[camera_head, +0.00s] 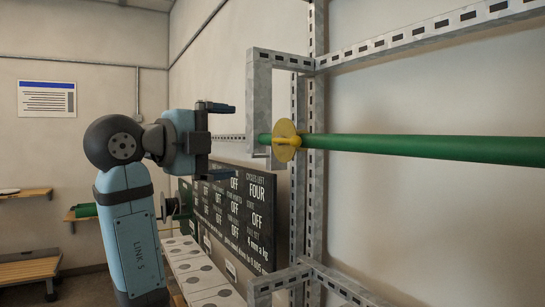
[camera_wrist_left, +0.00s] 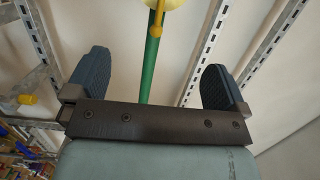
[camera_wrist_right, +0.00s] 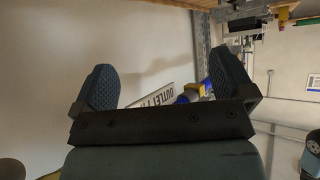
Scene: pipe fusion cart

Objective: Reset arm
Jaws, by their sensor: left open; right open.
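My left arm (camera_head: 130,230) rises from the lower left in the head view. Its gripper (camera_head: 226,141) is open and empty, with one finger above the other, pointing right. A green pipe (camera_head: 420,148) with a yellow disc (camera_head: 286,141) runs through the metal frame, its near end a little right of the fingertips. In the left wrist view the open fingers (camera_wrist_left: 155,70) stand on either side of the pipe's line of sight (camera_wrist_left: 150,66), apparently apart from it. My right gripper (camera_wrist_right: 162,66) is open and empty in the right wrist view; it is not in the head view.
A slotted metal frame (camera_head: 315,190) stands right of the left gripper. A dark status board (camera_head: 235,210) and a row of white panels (camera_head: 196,270) lie below it. Wooden shelves (camera_head: 28,268) are at far left. An outlet sign (camera_wrist_right: 157,100) shows beyond the right gripper.

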